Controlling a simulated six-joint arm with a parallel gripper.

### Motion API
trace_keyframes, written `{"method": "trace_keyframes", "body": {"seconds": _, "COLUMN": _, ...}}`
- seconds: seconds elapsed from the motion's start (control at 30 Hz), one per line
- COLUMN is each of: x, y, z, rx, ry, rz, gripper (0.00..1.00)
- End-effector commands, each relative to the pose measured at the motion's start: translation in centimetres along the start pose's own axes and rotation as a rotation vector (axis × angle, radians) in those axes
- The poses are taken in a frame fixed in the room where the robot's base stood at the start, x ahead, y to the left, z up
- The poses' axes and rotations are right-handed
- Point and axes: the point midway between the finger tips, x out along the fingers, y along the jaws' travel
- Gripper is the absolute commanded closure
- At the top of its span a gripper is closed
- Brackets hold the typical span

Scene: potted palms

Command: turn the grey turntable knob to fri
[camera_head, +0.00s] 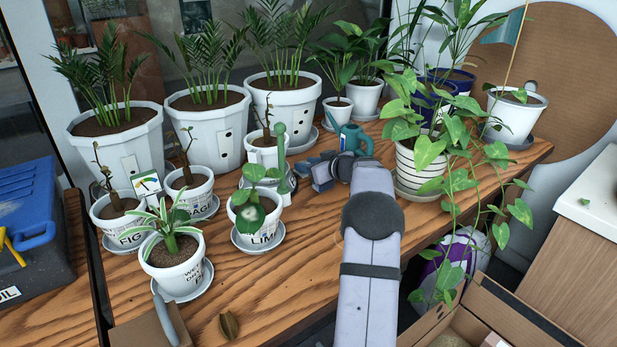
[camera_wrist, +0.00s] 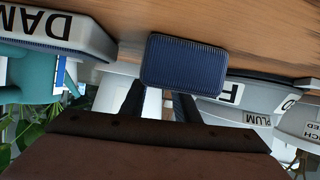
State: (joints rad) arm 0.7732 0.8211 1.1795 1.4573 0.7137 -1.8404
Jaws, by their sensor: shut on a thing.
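My gripper (camera_head: 338,168) reaches to the back middle of the wooden table, beside the teal watering can. In the wrist view its two dark fingers (camera_wrist: 160,98) are closed in on a blue ribbed block (camera_wrist: 183,66); their exact contact is hard to see. A small blue block (camera_head: 322,174) also shows by the fingers in the head view. A grey surface with a partly hidden label starting with F (camera_wrist: 235,93) lies behind the fingers in the wrist view. I cannot clearly make out a grey turntable knob or a full "fri" mark.
Potted plants crowd the left and back, with a lime pot (camera_head: 257,222) near the arm. A trailing plant in a striped pot (camera_head: 415,170) stands right.

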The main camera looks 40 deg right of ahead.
Motion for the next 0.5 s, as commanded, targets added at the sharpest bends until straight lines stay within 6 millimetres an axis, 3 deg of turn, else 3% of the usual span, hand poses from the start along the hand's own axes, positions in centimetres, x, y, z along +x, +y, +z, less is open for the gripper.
{"method": "trace_keyframes", "body": {"seconds": 0.07, "x": 0.34, "y": -0.21, "z": 0.80, "rx": 0.011, "ry": 0.000, "rz": 0.039, "gripper": 0.94}}
{"method": "trace_keyframes", "body": {"seconds": 0.5, "x": 0.22, "y": -0.55, "z": 0.19, "rx": 0.106, "ry": -0.014, "rz": 0.264, "gripper": 0.94}}
